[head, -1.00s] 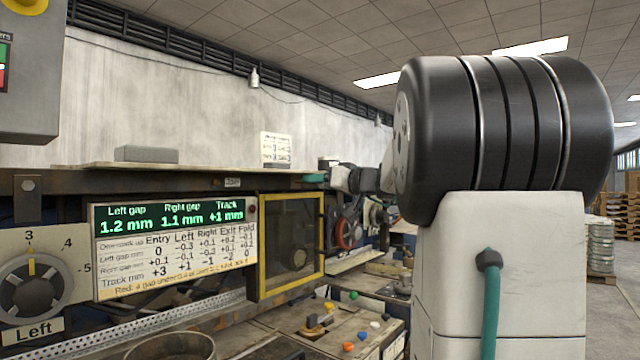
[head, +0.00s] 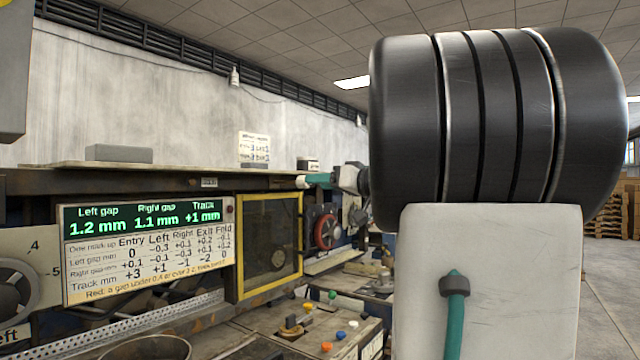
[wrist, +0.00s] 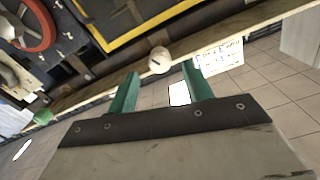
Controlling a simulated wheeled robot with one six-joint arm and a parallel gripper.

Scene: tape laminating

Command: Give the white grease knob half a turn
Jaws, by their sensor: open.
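The white grease knob (wrist: 159,60) is a small rounded white knob on the machine's long edge rail. In the wrist view it shows just past my green fingertips, in line with the space between them. In the head view a small white end, which looks like the knob (head: 301,182), shows at the left of my fingers. My gripper (head: 319,180) reaches in from the right there; it also shows in the wrist view (wrist: 160,74), its two fingers apart with nothing held. I cannot tell whether a finger touches the knob.
A yellow-framed window (head: 270,246) and a gap display panel (head: 146,246) lie left of my gripper. A red handwheel (head: 325,231) sits below it. A control box with several coloured knobs (head: 326,346) is lower down. A ledge (head: 200,166) runs above the panel.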

